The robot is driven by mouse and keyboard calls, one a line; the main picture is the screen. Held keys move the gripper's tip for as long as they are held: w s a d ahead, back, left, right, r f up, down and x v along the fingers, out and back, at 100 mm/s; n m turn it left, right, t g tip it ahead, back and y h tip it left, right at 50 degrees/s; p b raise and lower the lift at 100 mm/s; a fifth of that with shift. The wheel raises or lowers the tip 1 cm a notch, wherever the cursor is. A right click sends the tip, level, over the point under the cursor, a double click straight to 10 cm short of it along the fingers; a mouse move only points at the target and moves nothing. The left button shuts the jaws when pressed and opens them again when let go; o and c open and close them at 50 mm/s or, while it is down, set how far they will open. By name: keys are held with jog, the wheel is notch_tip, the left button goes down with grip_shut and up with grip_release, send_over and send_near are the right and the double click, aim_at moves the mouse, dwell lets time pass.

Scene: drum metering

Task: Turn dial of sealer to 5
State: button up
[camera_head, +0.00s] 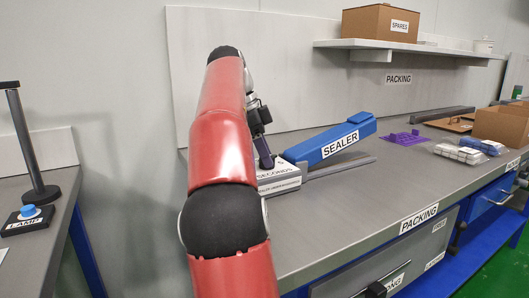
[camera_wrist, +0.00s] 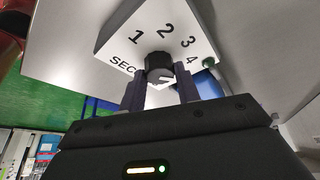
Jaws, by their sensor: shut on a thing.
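The sealer (camera_head: 352,134) is a blue arm with a SEALER label on the packing bench, with a white box marked SECONDS (camera_head: 280,180) at its left end. In the wrist view the box face (camera_wrist: 120,40) shows the numbers 1, 2, 3 and 4 around a black dial (camera_wrist: 158,66). The 5 is not visible. A pale mark shows on the dial's lower right, but its exact setting is hard to read. My gripper (camera_wrist: 160,86) is shut on the dial, one finger on each side. In the head view my gripper (camera_head: 264,155) reaches down to the box, and my arm hides part of it.
A shelf (camera_head: 410,46) holds a SPARES box (camera_head: 380,22). A LAMP button (camera_head: 28,212) sits on the left table. The bench front is clear.

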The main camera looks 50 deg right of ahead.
jog(key=shift+m, duration=0.6)
jog(key=o, duration=1)
